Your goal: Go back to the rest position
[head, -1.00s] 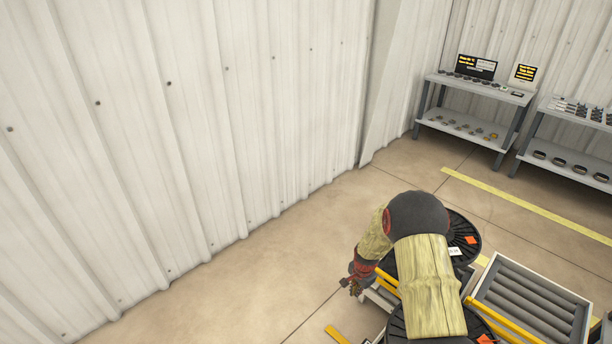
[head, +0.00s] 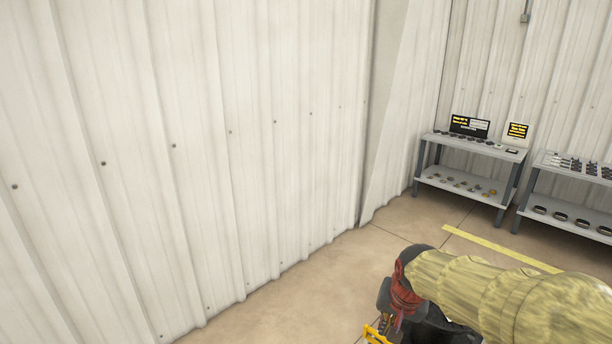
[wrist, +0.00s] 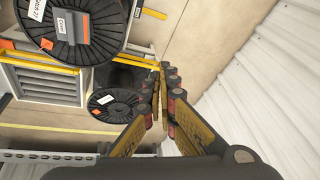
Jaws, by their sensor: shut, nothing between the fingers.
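My gripper (wrist: 162,78) is shut and empty in the wrist view, with its two yellow-plated fingers close together. In the head view my arm reaches in from the right, and the gripper is partly cut off at the bottom edge. A large black spool (wrist: 93,46) with a grey block (wrist: 73,27) on it is at the upper left of the wrist view. A smaller-looking black spool (wrist: 113,110) lies left of the fingers. The fingers appear apart from both spools.
A corrugated white wall (head: 200,150) fills the left of the head view and also shows at the right of the wrist view. Two grey shelf tables (head: 466,185) stand at the back right. Bare floor (head: 300,300) with a yellow line (head: 495,246) lies between.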

